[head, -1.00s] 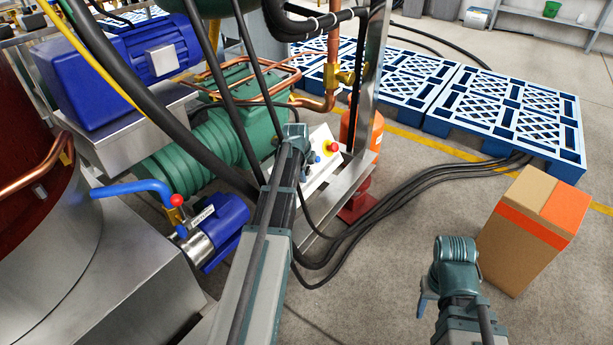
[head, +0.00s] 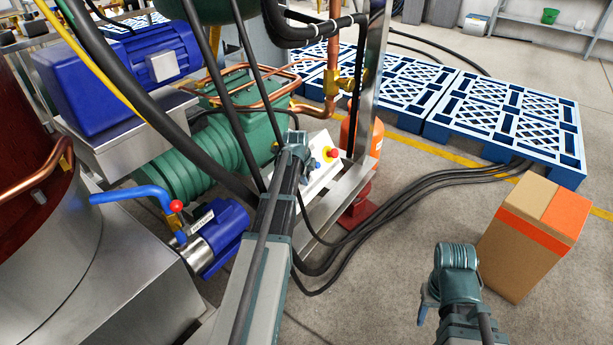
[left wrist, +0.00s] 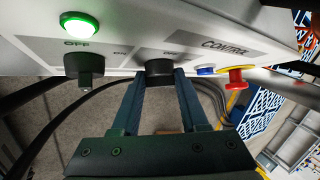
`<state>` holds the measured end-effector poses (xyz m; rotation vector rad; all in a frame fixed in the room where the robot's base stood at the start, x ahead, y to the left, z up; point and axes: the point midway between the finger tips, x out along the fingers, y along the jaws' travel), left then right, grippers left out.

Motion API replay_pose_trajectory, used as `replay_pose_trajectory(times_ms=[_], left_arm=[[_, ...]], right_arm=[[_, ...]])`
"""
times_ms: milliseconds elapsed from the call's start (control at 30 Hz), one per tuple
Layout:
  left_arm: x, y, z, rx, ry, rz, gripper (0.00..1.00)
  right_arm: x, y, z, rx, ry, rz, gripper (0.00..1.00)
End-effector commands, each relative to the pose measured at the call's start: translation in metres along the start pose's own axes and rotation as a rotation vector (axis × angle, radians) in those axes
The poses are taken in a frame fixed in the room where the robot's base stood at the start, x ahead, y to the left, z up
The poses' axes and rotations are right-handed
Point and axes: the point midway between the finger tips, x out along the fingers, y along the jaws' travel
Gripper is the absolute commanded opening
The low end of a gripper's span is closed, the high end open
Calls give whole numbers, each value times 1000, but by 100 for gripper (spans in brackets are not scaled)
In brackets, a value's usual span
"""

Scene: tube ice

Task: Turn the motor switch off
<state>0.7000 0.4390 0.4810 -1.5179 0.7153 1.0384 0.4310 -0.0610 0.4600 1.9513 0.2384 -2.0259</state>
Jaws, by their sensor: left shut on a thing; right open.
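The control box (head: 319,174) is a pale panel on the metal frame in the head view. In the left wrist view, the panel (left wrist: 128,20) carries a lit green lamp (left wrist: 80,25) and a black knob (left wrist: 85,68) at the left. A second black knob (left wrist: 160,66) sits in the middle. My left gripper (left wrist: 160,82) has its two fingers on either side of this middle knob and is shut on it. In the head view my left gripper (head: 296,150) is at the box's left side. My right gripper (head: 426,300) is open, low at right, away from the box.
A red mushroom button (left wrist: 236,78) and a blue button (left wrist: 206,71) sit right of the gripped knob. Black hoses (head: 400,198) run on the floor. A cardboard carton (head: 515,245) stands near my right arm. Blue pallets (head: 500,115) lie behind.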

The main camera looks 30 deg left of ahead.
Motion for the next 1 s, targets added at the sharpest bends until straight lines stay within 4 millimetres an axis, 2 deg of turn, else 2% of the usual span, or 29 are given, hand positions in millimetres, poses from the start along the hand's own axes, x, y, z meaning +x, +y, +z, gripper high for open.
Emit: replay_pose_trajectory(times_ms=[267, 1000], left_arm=[[4, 9, -1, -94, 0, -132, 0], [9, 15, -4, -481, 1, -668, 0]], right_arm=[[22, -2, -1, 4, 0, 0, 50], [113, -11, -7, 13, 4, 0, 50]])
